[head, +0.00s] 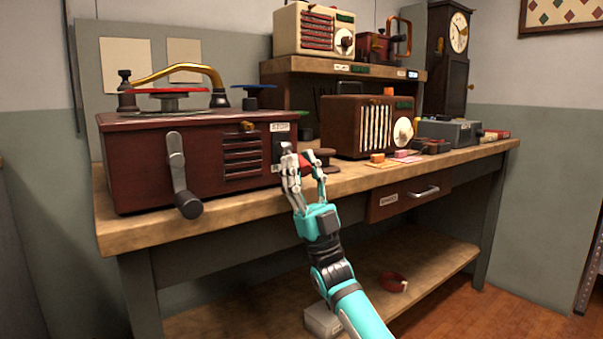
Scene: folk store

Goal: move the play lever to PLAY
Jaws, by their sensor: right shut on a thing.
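A dark red gramophone box (190,160) stands on the left of the workbench, with a crank (180,178) on its front and a brass tone arm (180,74) on top. A label reading STOP (279,127) is at the upper right of its front, above a dark slotted plate (281,145). My right gripper (305,163) is at the right end of this front, just below the label. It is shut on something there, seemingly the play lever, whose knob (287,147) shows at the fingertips. My left gripper is out of view.
A brown radio (352,125) and small coloured blocks (378,158) stand to the right on the workbench (345,182). A dark spool (322,159) is close behind my right gripper. A shelf above holds a cream radio (312,28).

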